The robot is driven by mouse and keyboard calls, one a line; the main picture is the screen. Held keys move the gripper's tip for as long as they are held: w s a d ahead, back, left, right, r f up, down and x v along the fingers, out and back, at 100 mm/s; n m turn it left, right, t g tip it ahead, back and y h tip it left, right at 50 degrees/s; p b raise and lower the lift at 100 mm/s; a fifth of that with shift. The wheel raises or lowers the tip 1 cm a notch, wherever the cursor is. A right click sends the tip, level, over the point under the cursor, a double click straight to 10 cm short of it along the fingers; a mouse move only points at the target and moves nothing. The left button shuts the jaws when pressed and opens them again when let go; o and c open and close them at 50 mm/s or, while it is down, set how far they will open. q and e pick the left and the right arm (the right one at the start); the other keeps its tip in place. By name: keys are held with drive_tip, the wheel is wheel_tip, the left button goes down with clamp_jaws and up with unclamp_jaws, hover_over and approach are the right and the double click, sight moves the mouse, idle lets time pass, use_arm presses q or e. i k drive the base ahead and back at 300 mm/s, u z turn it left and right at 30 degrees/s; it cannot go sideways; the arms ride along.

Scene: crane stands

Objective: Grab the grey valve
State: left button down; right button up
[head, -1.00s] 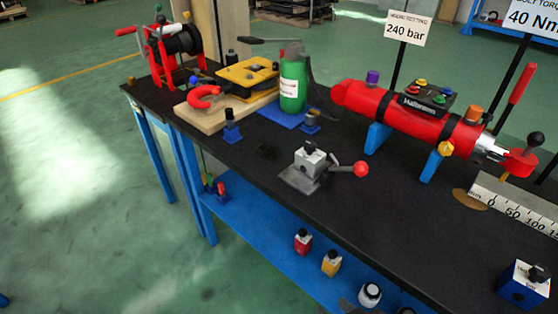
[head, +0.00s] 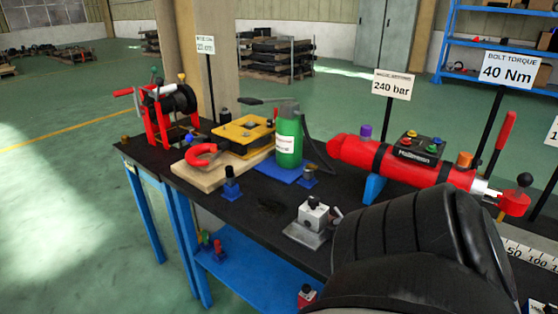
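A grey valve (head: 313,217) sits on the black bench top near its front edge, in the middle of the head view. It has a light grey block body with a dark knob on top and a flat grey base plate.
A green bottle (head: 289,141) stands on a blue plate behind the valve. A red cylinder (head: 384,160) lies on blue supports to the right. Left are a yellow device (head: 243,134), a red shackle (head: 201,155) and a red winch (head: 163,112). Small blue blocks (head: 231,188) stand nearer the valve.

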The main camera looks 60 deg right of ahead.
sight(316, 221)
drive_tip(key=i, duration=1.6)
drive_tip(key=z, duration=2.25)
